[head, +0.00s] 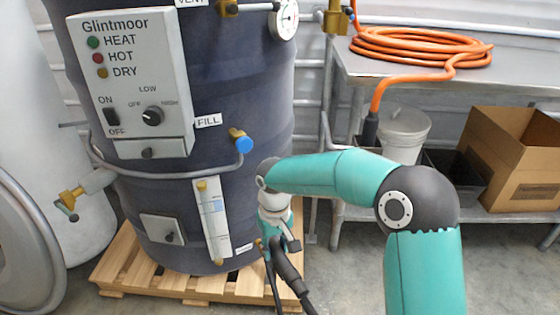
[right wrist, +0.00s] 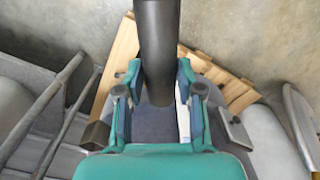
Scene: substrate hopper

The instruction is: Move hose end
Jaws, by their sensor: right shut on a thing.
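My right gripper (head: 277,243) hangs low in front of the dark drum (head: 245,75), pointing down. It is shut on a black hose end (head: 287,268), which slants down to the right in the head view. In the right wrist view the black tube (right wrist: 157,50) runs from the top edge in between the fingers (right wrist: 155,95). An orange hose (head: 420,48) lies coiled on the metal table, and one length drops over its front edge to a black cuff (head: 370,128). Whether the held tube joins this hose cannot be seen. My left gripper is not in view.
A cardboard box (head: 525,175) and a grey bin (head: 405,132) occupy the lower shelf.

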